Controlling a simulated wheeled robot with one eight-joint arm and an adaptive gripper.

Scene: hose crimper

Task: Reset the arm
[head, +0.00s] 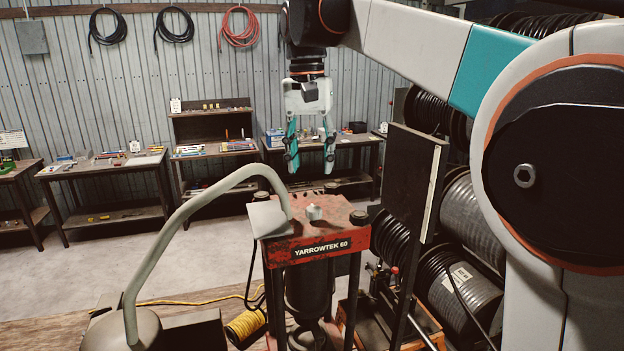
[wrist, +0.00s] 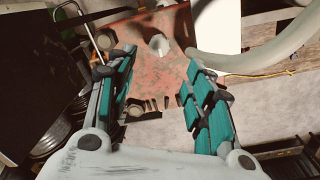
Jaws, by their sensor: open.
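My gripper (head: 311,160) hangs from my arm in the head view, fingers pointing down, open and empty. It is above and a little behind the red crimper (head: 318,247) marked YARROWTEK 60. The crimper's worn red top has a small grey fitting (head: 314,212) at its middle. In the wrist view the open fingers (wrist: 160,100) stand either side of the red crimper top (wrist: 155,75), which lies below with a gap. The grey fitting also shows there (wrist: 159,44).
A grey curved pipe (head: 195,205) arches to the crimper's left. A dark upright panel (head: 409,175) stands at its right, before large hose reels (head: 468,215). Workbenches with small items (head: 105,165) line the back wall. Open floor (head: 150,265) lies between.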

